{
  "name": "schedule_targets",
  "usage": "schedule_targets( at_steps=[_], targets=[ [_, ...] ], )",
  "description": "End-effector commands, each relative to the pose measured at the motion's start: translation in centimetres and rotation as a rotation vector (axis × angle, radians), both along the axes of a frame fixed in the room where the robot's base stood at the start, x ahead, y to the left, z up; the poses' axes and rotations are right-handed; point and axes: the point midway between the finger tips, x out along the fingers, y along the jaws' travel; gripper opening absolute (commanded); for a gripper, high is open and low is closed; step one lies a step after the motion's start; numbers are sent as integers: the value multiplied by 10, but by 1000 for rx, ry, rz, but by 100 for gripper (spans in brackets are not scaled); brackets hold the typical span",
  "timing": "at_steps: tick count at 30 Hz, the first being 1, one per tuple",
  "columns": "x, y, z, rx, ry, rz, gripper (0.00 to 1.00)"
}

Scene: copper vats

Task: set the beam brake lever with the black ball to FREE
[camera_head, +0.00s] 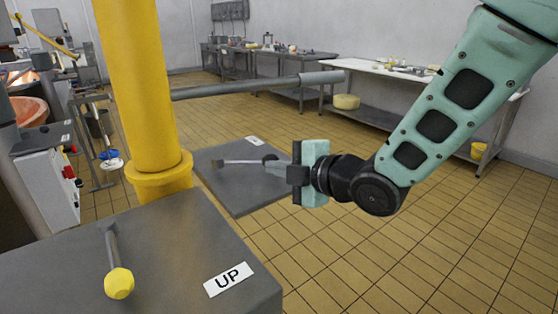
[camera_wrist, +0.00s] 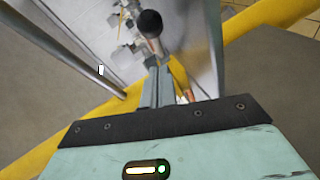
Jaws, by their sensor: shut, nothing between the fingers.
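The beam brake lever is a grey rod (camera_head: 238,162) ending in a black ball (camera_head: 271,159). It lies low over a dark grey plate (camera_head: 235,195) behind the yellow column, ball end to the right. A small white label (camera_head: 254,141) lies behind it, too small to read. My gripper (camera_head: 290,174) is just right of the ball in the head view. In the wrist view the ball (camera_wrist: 150,22) shows just beyond the tips of my gripper (camera_wrist: 160,75), whose fingers are together and empty. I cannot tell whether they touch the ball.
A yellow column (camera_head: 140,90) stands left of my gripper, with a grey bar (camera_head: 260,86) reaching right above it. In front, another lever with a yellow knob (camera_head: 119,283) sits by a label reading UP (camera_head: 229,279). Tiled floor (camera_head: 400,240) is open at right.

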Motion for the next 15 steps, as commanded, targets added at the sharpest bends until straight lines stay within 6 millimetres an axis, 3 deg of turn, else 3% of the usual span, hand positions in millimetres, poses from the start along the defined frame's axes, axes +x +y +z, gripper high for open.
schedule_targets(
  at_steps=[6, 15],
  targets=[
    [27, -3, -9, 1, 1, -4, 0],
    [35, -3, -13, 1, 0, -1, 0]
  ],
)
